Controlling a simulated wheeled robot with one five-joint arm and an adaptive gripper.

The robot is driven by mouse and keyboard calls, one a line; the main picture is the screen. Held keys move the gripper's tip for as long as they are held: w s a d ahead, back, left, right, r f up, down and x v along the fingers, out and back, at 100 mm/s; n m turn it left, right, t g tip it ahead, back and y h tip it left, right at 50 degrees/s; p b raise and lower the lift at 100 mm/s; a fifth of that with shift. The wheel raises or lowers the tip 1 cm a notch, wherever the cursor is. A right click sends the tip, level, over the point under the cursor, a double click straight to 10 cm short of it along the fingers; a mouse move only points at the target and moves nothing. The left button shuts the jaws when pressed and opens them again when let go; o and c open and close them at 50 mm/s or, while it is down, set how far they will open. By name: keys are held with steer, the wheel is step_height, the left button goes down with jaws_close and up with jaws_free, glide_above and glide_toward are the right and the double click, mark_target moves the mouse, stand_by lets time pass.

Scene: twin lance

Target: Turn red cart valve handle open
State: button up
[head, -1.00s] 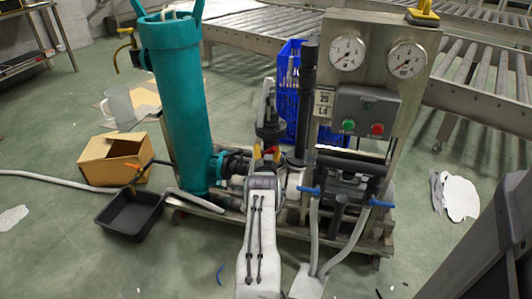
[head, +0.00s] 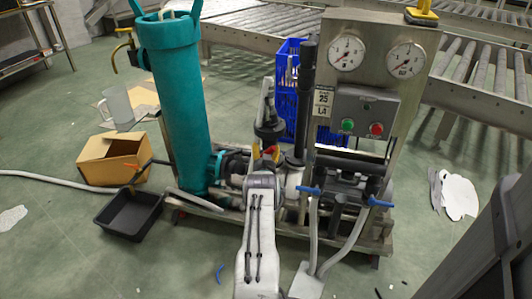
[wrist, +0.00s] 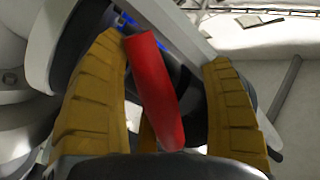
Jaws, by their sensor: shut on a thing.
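The red valve handle (wrist: 155,92) is a short bar, slanting from upper left to lower right in the wrist view. My gripper (wrist: 175,95) has its yellow fingers on either side of the handle and is shut on it. The left finger lies close along the handle, while a gap shows toward the right finger. In the head view, a small bit of the red handle (head: 272,150) shows at my gripper (head: 264,152), in front of the cart's dark piping. My arm hides most of the valve there.
The cart has a tall teal cylinder (head: 180,100) at left and a panel with two gauges (head: 347,52) at right. Blue-handled valves (head: 310,190) and grey hoses stand right of my arm. A black tray (head: 128,215) and cardboard box (head: 115,160) lie at left.

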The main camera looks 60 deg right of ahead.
steer(key=p+v, duration=0.8)
steer(key=shift+a, duration=0.15)
stand_by(0.6)
stand_by(0.8)
steer(key=v, duration=1.2)
steer(key=shift+o, duration=0.3)
steer(key=shift+r, duration=0.1)
